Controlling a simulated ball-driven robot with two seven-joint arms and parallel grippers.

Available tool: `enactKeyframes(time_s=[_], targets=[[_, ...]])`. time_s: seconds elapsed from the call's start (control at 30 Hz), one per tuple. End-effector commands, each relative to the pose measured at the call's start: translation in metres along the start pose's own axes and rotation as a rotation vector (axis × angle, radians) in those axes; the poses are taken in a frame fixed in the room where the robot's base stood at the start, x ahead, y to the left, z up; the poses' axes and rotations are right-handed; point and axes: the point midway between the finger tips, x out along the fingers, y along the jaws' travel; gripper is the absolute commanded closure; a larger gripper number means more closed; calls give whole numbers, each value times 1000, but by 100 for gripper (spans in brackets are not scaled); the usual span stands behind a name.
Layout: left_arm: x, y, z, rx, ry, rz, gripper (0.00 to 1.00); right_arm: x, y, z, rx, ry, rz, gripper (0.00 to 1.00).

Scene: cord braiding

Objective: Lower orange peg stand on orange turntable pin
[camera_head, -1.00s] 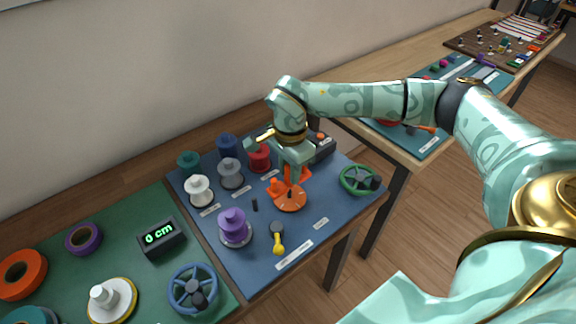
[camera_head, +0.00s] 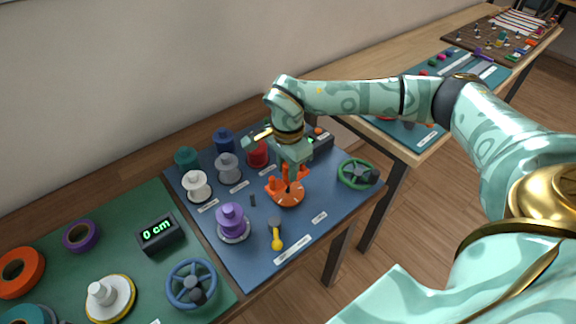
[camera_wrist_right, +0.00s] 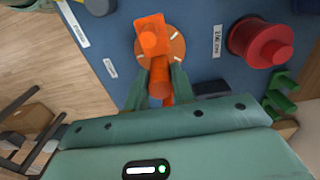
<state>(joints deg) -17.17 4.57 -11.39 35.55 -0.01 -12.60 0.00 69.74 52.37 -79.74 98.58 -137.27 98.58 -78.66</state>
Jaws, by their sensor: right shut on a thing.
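My right gripper (camera_head: 291,170) is shut on the orange peg stand (camera_head: 272,187) and holds it over the orange turntable (camera_head: 288,200), on the blue mat. In the right wrist view the stand (camera_wrist_right: 149,24) overlaps the left part of the turntable disc (camera_wrist_right: 175,49). My right gripper (camera_wrist_right: 160,78) has its fingers around an orange part there. The stand hides most of the pin and the middle of the disc, so I cannot tell whether stand and pin touch. My left gripper is not in view.
The blue mat (camera_head: 260,262) also holds a purple spool (camera_head: 231,219), white spool (camera_head: 197,184), red spool (camera_head: 257,154) and green handwheel (camera_head: 357,173). A yellow-ended lever (camera_head: 277,238) lies in front of the turntable. A display (camera_head: 159,233) stands on the green mat to the left.

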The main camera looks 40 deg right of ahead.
Motion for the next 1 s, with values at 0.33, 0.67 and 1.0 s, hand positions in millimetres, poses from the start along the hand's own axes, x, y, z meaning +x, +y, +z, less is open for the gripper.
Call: enactKeyframes(time_s=[0.33, 0.67, 1.0], targets=[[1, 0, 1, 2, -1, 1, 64, 3, 0, 0, 0, 0, 1, 97], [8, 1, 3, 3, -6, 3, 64, 21, 0, 0, 0, 0, 2, 97], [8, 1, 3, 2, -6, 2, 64, 23, 0, 0, 0, 0, 1, 97]])
